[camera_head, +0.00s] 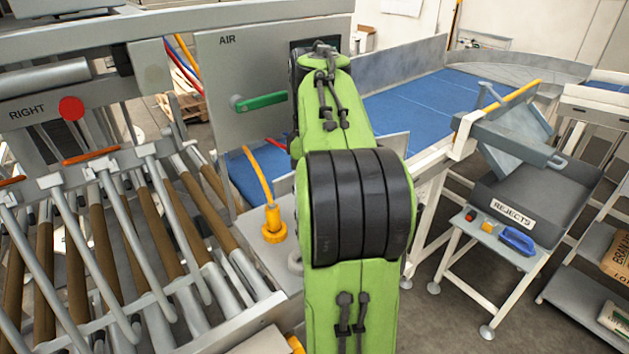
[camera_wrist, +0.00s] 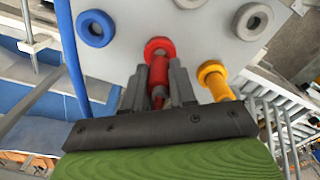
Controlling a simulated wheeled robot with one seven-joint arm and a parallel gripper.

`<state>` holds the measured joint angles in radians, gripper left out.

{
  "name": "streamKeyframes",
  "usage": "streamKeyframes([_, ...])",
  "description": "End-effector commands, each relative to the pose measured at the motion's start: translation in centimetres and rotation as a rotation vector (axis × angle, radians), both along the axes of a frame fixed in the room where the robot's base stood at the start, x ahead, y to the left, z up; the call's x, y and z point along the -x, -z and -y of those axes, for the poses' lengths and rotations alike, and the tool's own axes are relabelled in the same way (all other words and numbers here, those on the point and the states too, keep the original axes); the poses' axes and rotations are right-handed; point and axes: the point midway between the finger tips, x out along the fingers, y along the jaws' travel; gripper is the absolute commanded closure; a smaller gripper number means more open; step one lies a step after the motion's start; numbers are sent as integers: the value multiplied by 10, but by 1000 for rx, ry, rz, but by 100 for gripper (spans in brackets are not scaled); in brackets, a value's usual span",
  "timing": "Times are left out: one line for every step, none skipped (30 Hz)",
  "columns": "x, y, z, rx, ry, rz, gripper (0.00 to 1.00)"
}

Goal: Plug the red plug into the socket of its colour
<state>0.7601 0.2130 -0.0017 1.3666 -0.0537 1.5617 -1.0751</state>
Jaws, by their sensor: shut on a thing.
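In the wrist view, my gripper (camera_wrist: 161,84) is shut on the red plug (camera_wrist: 158,73), which sits between its dark fingers. The plug's far end meets or overlaps the red ring-shaped socket (camera_wrist: 160,46) on a light grey panel (camera_wrist: 133,18). I cannot tell how far in it is. In the head view, my green arm hides the gripper, the red plug and the red socket.
A yellow plug with its cable (camera_head: 273,222) stands upright on the grey ledge; a yellow ring (camera_wrist: 212,70) shows right of my gripper. A blue ring (camera_wrist: 95,28) and a grey ring (camera_wrist: 251,21) are on the panel. The AIR cabinet (camera_head: 226,70) stands behind.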

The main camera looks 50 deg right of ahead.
Motion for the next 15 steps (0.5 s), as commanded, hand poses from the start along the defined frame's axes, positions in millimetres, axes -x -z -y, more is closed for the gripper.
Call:
streamKeyframes([0, 0, 0, 0, 0, 0, 100])
streamKeyframes([0, 0, 0, 0, 0, 0, 100])
streamKeyframes([0, 0, 0, 0, 0, 0, 100])
streamKeyframes([0, 0, 0, 0, 0, 0, 100])
streamKeyframes([0, 0, 0, 0, 0, 0, 100])
streamKeyframes([0, 1, 0, 0, 0, 0, 100])
streamKeyframes([0, 1, 0, 0, 0, 0, 100])
streamKeyframes([0, 2, 0, 0, 0, 0, 100])
streamKeyframes([0, 2, 0, 0, 0, 0, 100])
streamKeyframes([0, 3, 0, 0, 0, 0, 100])
streamKeyframes([0, 3, 0, 0, 0, 0, 100])
streamKeyframes([0, 4, 0, 0, 0, 0, 100])
streamKeyframes([0, 4, 0, 0, 0, 0, 100])
streamKeyframes([0, 5, 0, 0, 0, 0, 100])
streamKeyframes([0, 5, 0, 0, 0, 0, 100])
